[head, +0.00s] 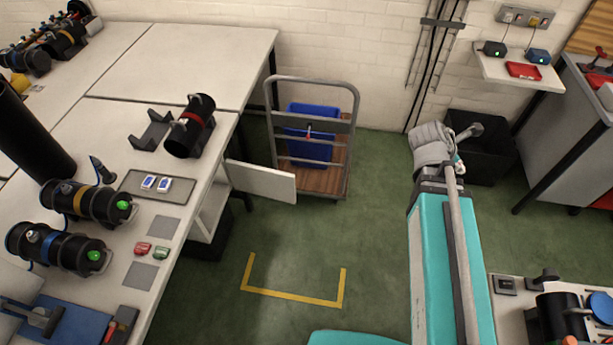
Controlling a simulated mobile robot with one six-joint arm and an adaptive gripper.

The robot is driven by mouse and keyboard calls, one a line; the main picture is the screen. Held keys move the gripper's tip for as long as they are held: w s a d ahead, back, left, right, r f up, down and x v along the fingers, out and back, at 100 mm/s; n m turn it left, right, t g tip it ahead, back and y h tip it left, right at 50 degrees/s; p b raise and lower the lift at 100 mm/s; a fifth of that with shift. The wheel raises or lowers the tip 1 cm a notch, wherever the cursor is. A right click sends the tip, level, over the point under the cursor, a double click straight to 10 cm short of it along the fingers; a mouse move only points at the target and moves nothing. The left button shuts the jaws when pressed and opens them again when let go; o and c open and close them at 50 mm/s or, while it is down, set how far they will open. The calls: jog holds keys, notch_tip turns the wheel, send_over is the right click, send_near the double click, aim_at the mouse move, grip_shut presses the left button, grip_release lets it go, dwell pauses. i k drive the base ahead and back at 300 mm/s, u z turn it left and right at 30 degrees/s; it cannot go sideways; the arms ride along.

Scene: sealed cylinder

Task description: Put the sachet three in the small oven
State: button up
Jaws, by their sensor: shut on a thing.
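My teal arm (440,260) reaches up the right side of the head view to a grey jointed wrist. I cannot make out my gripper's fingers or anything in them. A small red item (142,248) and a small green item (161,253) lie nearer the front. I cannot tell which, if any, is sachet three. No small oven is recognisable.
Several black cylinders with bands and green-lit ends (85,203) lie on the left bench (190,60). A trolley (350,125) holds a blue crate (311,120) by the wall. A black bin (490,165) stands beyond my wrist. The green floor around the yellow marking (290,295) is clear.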

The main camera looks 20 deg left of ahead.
aim_at(211, 207)
jog(key=i, duration=2.55)
jog(key=u, duration=1.85)
